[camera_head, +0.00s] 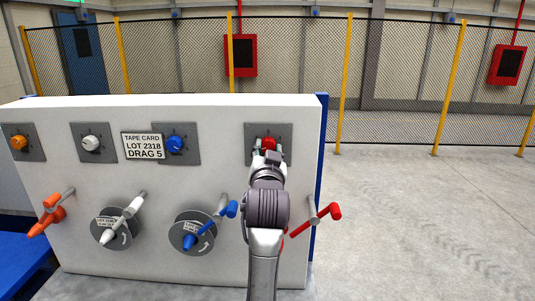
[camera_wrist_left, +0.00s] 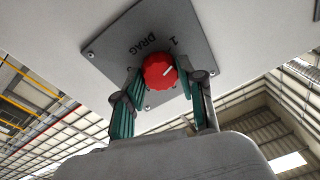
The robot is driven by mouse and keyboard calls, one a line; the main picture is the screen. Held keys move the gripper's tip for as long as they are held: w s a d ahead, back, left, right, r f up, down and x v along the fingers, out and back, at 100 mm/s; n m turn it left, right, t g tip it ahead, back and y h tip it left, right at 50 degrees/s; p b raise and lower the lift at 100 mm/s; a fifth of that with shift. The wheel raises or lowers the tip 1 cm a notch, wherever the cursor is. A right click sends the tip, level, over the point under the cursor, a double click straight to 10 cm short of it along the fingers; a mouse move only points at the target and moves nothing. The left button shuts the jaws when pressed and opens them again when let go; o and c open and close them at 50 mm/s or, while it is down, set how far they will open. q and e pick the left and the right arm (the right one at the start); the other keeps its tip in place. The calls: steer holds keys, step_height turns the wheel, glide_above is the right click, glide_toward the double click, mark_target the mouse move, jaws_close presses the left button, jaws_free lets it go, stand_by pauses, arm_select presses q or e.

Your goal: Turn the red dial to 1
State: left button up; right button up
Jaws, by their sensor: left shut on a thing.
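The red dial (camera_head: 268,143) sits on a grey square plate (camera_head: 283,130) at the right of the white panel. The plate (camera_wrist_left: 125,50) also carries the word "DRAG", upside down. My left gripper (camera_head: 269,156) reaches the dial from the front and hides its lower part. In the left wrist view my left gripper (camera_wrist_left: 160,88) is shut on the dial, with a green-padded finger at each side. My right gripper is out of view.
Orange (camera_head: 19,142), white (camera_head: 91,143) and blue (camera_head: 175,144) dials sit further left. A card (camera_head: 143,146) reads "TAPE CARD LOT 2318 DRAG 5". Cranks stick out below, including a red crank (camera_head: 318,217) close beside my arm. Floor to the right is clear.

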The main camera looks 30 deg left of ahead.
mark_target(268, 105)
arm_select(q)
steer(key=shift+n, duration=0.6)
steer(key=o, duration=1.1)
steer(key=shift+o, duration=0.2)
steer(key=shift+r, duration=0.1)
step_height(268, 105, up, 10)
steer(key=shift+f, duration=0.1)
